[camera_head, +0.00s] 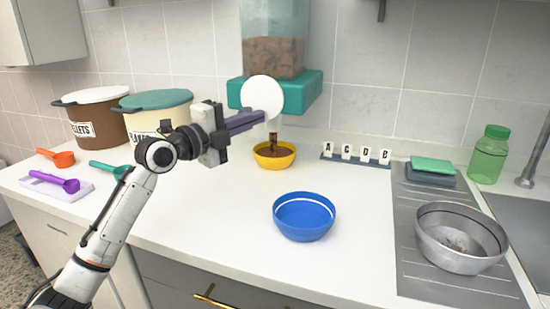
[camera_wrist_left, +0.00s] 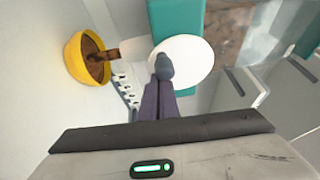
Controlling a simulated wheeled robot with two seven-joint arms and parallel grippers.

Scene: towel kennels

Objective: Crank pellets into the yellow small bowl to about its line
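The yellow small bowl (camera_head: 274,163) stands under the spout of the teal dispenser (camera_head: 303,92). Brown pellets lie in it, and a brown stream shows between spout and bowl; the bowl also shows in the left wrist view (camera_wrist_left: 74,60). I cannot make out its line. The clear hopper (camera_head: 274,25) holds brown pellets. The white crank disc (camera_head: 262,96) faces me. My left gripper (camera_head: 262,117) is at the disc, its fingers closed together on the grey crank knob (camera_wrist_left: 163,67). My right gripper is not in view.
A blue bowl (camera_head: 304,216) with a white line stands empty in front. A metal bowl (camera_head: 460,238) sits on the grey drainboard at right. Letter cards (camera_head: 356,154) stand behind. Two lidded tubs (camera_head: 95,120) and coloured scoops (camera_head: 55,157) are at left.

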